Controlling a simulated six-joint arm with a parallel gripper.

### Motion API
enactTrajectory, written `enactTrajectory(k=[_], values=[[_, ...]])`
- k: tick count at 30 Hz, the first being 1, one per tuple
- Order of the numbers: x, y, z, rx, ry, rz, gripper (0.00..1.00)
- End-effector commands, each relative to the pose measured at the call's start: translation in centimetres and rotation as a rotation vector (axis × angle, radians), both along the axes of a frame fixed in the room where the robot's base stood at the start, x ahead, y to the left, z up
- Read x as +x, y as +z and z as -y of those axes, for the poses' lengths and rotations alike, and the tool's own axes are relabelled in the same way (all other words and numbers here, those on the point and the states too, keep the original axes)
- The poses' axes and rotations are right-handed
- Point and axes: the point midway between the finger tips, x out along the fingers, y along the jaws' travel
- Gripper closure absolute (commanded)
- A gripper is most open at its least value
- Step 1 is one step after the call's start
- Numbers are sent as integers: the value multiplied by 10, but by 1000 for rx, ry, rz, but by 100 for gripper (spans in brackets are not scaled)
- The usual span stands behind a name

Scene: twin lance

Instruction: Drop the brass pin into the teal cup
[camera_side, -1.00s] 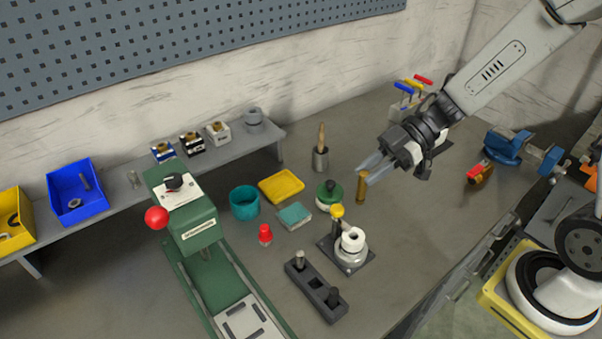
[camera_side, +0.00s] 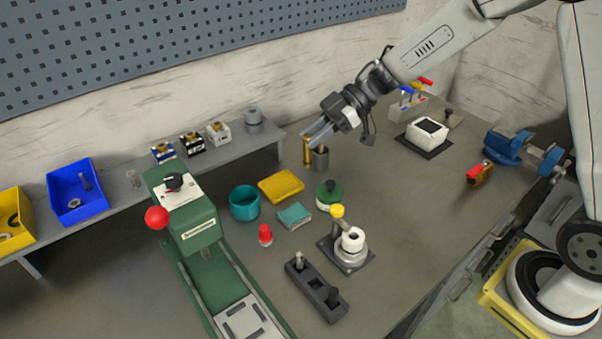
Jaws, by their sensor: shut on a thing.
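The brass pin (camera_side: 307,151) is upright in my gripper (camera_side: 318,133), which is shut on its upper part. The pin appears to be held above the bench, just left of a grey brush pot that it and my gripper partly cover. The teal cup (camera_side: 244,203) stands upright on the bench, lower left of the pin, apart from it. The cup's open top faces up and its inside looks empty.
A yellow tray (camera_side: 281,187) lies between the pin and the cup. A green press (camera_side: 198,224) with a red ball knob stands left of the cup. A teal sponge-like block (camera_side: 294,215) and red-topped bottle (camera_side: 265,235) are nearby. A raised shelf (camera_side: 235,141) runs behind.

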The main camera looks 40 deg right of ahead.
Motion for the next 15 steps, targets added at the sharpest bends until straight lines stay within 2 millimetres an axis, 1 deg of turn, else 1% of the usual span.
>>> enactTrajectory(k=[1, 6, 12, 15], values=[[11, -1, -4, 0, 2, 1, 100], [44, -1, -19, 0, 1, 3, 100], [79, -2, -39, 5, 1, 3, 100], [93, -2, -49, 8, 1, 3, 100]])
